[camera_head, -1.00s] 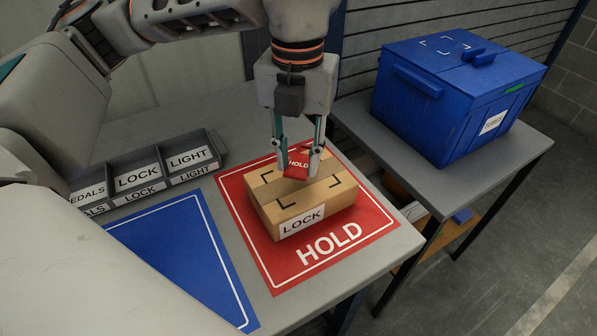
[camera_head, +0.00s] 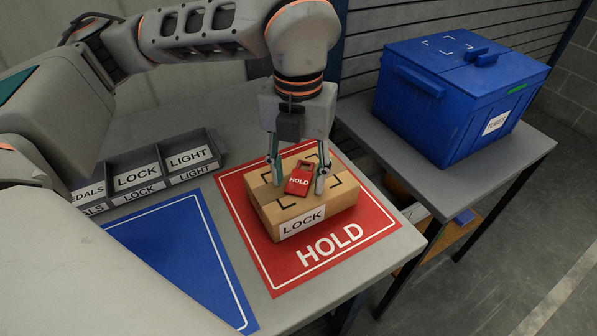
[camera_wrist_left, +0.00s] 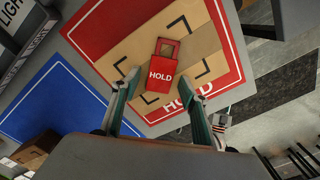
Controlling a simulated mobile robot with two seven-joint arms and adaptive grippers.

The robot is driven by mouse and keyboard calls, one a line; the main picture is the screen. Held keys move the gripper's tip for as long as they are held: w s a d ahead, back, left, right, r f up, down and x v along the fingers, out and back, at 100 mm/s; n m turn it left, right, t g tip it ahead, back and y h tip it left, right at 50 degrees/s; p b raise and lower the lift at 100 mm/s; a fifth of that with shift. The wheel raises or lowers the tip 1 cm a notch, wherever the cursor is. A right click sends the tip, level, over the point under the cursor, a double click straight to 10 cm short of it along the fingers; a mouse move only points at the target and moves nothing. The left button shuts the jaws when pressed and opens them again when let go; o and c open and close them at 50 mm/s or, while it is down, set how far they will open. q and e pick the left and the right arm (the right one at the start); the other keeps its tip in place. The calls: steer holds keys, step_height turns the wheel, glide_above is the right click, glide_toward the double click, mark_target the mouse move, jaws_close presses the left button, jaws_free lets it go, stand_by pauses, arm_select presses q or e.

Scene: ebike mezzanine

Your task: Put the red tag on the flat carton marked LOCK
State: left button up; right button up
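The red tag (camera_head: 298,181), marked HOLD, lies flat on top of the flat carton marked LOCK (camera_head: 283,206). The tag sits between the black corner marks on the carton's top. My left gripper (camera_head: 298,185) is open, with one finger on each side of the tag and a gap to it. In the left wrist view the tag (camera_wrist_left: 161,72) lies on the carton (camera_wrist_left: 133,50) just beyond the spread fingertips (camera_wrist_left: 160,83). The carton rests on the red HOLD mat (camera_head: 331,246). My right gripper is not in view.
A blue mat (camera_head: 185,255) lies left of the red one. A grey divided bin (camera_head: 135,177) with PEDALS, LOCK and LIGHT labels stands behind it. A lidded blue box (camera_head: 425,117) stands on a separate grey table (camera_head: 440,186) at right.

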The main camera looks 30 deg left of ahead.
mark_target(298, 184)
arm_select(q)
steer(key=shift+r, duration=0.1)
steer(key=shift+r, duration=0.3)
step_height(298, 184, up, 12)
steer(key=p, duration=0.1)
steer(key=shift+f, duration=0.2)
stand_by(0.4)
